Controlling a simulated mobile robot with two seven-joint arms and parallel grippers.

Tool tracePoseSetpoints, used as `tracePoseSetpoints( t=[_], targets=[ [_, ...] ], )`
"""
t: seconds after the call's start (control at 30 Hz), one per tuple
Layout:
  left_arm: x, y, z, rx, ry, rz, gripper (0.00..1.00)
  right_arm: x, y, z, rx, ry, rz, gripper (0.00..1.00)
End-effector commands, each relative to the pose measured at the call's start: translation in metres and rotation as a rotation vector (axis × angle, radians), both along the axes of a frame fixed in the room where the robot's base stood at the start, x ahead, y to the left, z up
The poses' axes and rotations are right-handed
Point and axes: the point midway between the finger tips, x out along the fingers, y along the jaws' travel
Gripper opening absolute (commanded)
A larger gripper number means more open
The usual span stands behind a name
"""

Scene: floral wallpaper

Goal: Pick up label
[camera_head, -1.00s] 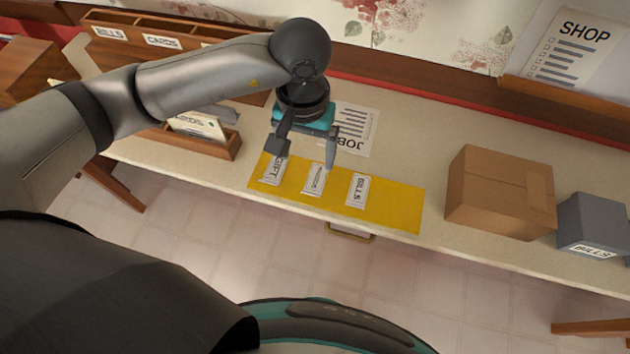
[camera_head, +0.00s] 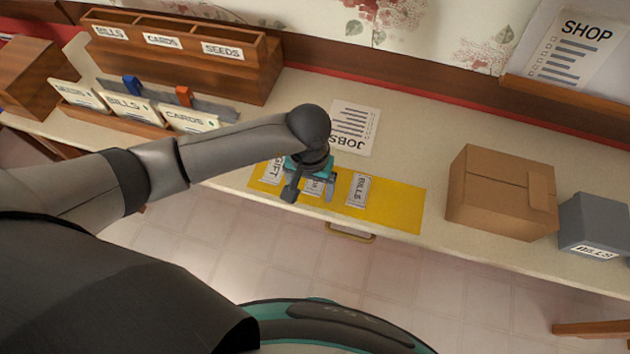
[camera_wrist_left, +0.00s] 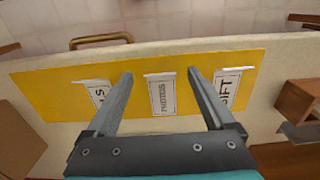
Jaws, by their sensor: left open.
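Three white labels lie in a row on a yellow mat (camera_head: 400,205) at the table's front edge. The GIFT label (camera_head: 272,172) is at the left, the BILLS label (camera_head: 358,189) at the right, and the middle label is mostly covered by my gripper in the head view. In the left wrist view the middle label (camera_wrist_left: 162,94), which seems to read PHOTOS, lies between the two fingers. My left gripper (camera_head: 310,195) is open and empty, low over the middle label. I cannot tell whether the fingers touch the mat. My right gripper is not in view.
A cardboard box (camera_head: 500,192) and a grey box labelled BILLS (camera_head: 592,224) stand to the right. A wooden sorter (camera_head: 185,50) and a rack of cards (camera_head: 130,108) stand at the left. A JOBS sheet (camera_head: 354,126) lies behind the mat.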

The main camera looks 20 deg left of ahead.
Motion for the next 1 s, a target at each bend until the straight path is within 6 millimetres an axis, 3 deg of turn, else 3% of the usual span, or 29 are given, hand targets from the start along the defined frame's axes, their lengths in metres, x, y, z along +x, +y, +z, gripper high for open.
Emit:
tracePoseSetpoints(
  t=[0.1,0.37,1.0],
  targets=[
    [-0.0006,-0.0001,-0.0094,0.0,0.001,0.001,0.88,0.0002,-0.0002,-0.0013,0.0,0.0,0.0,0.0],
    [-0.0001,0.0,-0.0098,0.0,0.0,0.0,0.85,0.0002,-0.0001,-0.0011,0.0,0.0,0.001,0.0],
    [-0.0001,0.0003,-0.0095,0.0,0.0,0.0,0.13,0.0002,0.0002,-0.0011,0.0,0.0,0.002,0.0]
  ],
)
